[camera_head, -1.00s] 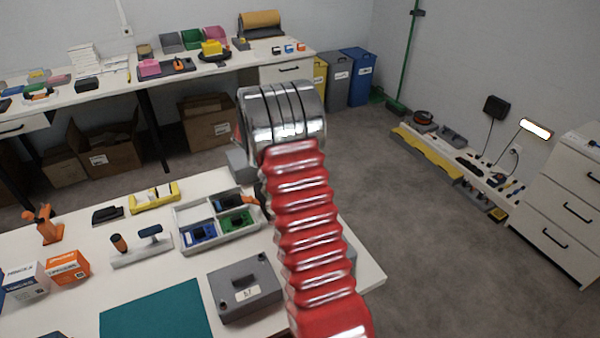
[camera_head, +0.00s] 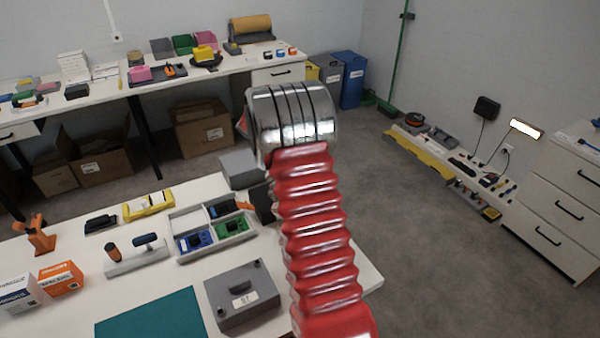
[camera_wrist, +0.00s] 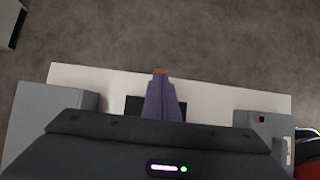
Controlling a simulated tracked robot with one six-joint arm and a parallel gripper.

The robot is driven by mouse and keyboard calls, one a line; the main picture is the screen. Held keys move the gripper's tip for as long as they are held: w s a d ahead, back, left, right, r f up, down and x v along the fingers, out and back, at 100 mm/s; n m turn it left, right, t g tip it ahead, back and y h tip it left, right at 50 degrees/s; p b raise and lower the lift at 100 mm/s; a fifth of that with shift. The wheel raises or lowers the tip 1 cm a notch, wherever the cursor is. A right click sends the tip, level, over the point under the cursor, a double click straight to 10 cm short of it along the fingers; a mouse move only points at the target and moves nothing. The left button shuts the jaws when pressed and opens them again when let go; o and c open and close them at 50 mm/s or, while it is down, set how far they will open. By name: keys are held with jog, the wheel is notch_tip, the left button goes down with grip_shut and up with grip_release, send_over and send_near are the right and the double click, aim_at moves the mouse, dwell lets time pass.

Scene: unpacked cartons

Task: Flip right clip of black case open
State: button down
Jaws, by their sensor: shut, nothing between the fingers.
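The black case (camera_head: 263,203) is a dark block near the table's far right edge in the head view, largely hidden behind my arm. In the wrist view, a dark block (camera_wrist: 134,103), likely this case, shows on both sides of my fingers. Its clips cannot be made out in either view. My gripper (camera_wrist: 160,72) has tapered purple-grey fingers with an orange tip. They are shut and empty, and reach across the dark block in the picture. I cannot tell whether they touch it.
In the wrist view, grey boxes stand left (camera_wrist: 55,112) and right (camera_wrist: 262,124) of the dark block. In the head view, a divided tray (camera_head: 186,256) and a grey case labelled 57 (camera_head: 222,297) lie left of my arm. Open floor (camera_head: 420,250) lies right.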

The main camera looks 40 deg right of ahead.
jog(key=shift+r, duration=0.1)
dwell(0.3)
jog(key=s+d+r+v, duration=0.1)
jog(key=v, duration=0.8)
jog(key=shift+w+d+r, duration=0.15)
jog(key=shift+w+r, duration=0.15)
jog(key=shift+w, duration=0.05)
